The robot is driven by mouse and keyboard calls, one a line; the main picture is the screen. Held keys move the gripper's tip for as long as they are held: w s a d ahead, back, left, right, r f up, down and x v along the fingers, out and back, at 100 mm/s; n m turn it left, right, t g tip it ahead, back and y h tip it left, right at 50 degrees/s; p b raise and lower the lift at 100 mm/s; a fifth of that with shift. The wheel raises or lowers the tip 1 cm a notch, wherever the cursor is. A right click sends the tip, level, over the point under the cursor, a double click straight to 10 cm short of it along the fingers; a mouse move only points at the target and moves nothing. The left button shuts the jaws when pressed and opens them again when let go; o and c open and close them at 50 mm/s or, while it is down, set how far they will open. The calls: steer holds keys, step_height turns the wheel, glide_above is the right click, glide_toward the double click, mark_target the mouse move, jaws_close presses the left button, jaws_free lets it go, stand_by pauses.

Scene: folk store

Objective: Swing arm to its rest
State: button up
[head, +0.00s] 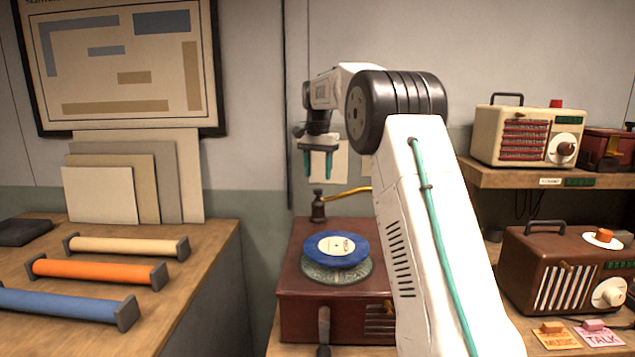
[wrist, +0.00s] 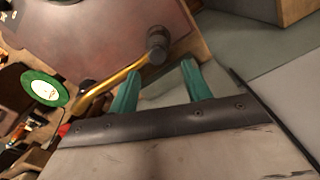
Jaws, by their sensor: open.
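The record player (head: 330,300) has a reddish-brown case; its top also shows in the wrist view (wrist: 120,35). A blue record (head: 337,248) with a cream label lies on its platter. The brass swing arm (head: 350,192) runs right from a dark pivot post (head: 318,207) at the back left corner and goes behind my arm, so its far end is hidden there. In the wrist view the brass arm (wrist: 112,88) slants down-left from the pivot (wrist: 158,45). My gripper (head: 320,165) is open and empty, above the pivot post. Its teal fingers show in the wrist view (wrist: 160,88), apart from each other. I cannot tell whether either touches the arm.
A brown radio (head: 560,270) stands right, with a cream radio (head: 525,137) on the shelf above. Orange and pink cards (head: 600,336) lie in front. Coloured rollers (head: 95,270) lie on the left bench. A green disc (wrist: 45,87) shows in the wrist view. A gap separates the benches.

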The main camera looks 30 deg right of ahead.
steer(key=shift+r, duration=1.55)
steer(key=shift+w+f+n, duration=0.1)
steer(key=shift+f+n, duration=0.2)
steer(key=shift+n, duration=0.1)
steer(key=shift+n+g, duration=0.3)
steer(key=shift+n, duration=0.4)
steer(key=f, duration=0.1)
steer(key=s+f, duration=0.1)
steer(key=s+a+f, duration=0.1)
steer(key=f, duration=0.1)
steer(key=s+a+f+n, duration=0.2)
steer(key=s+a, duration=0.6)
steer(key=s, duration=0.6)
steer(key=s+a+f+n+t, duration=0.1)
steer(key=s+a+n, duration=0.3)
steer(key=s, duration=1.1)
steer(key=s+a+f+n+t, duration=0.1)
steer(key=s+a+f+n, duration=0.2)
steer(key=s+a, duration=0.8)
steer(key=s, duration=0.4)
steer(key=shift+s+a+n, duration=0.15)
steer(key=shift+a+n, duration=0.2)
steer(key=shift+n, duration=0.05)
